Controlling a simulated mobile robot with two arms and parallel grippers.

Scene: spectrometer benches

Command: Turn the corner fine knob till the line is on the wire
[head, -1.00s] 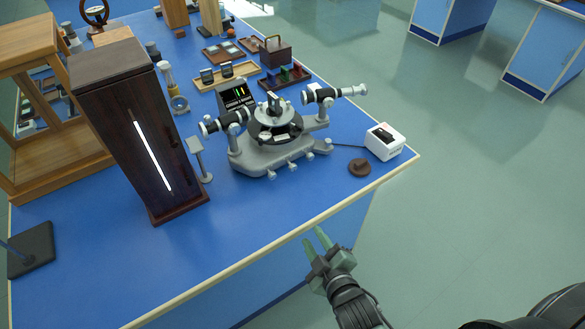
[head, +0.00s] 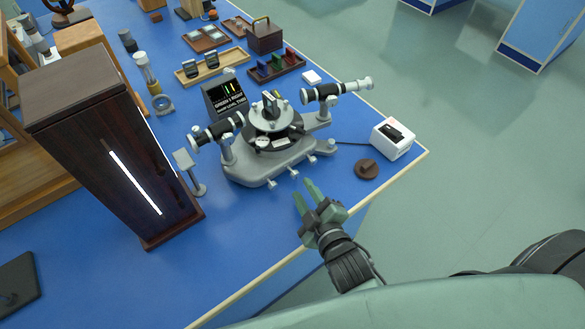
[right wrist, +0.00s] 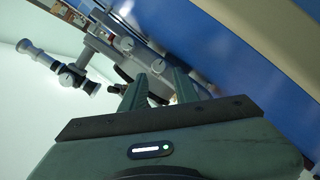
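The spectrometer (head: 265,160) is a grey instrument with a round central table and two black-and-silver tubes, on the blue bench. Several small silver knobs stick out along its front edge; a corner knob (head: 331,145) sits at its right end. I cannot tell for certain which is the fine knob. My right gripper (head: 309,193) is open and empty, just in front of the front knobs and apart from them. In the right wrist view the fingers (right wrist: 158,85) point towards the instrument, and its telescope (right wrist: 60,68) shows at left. My left gripper is not in view.
A dark lamp housing with a bright slit (head: 100,150) stands left of the spectrometer. A white switch box (head: 392,139) and a brown disc (head: 367,169) lie at right. The bench's front edge is near my gripper.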

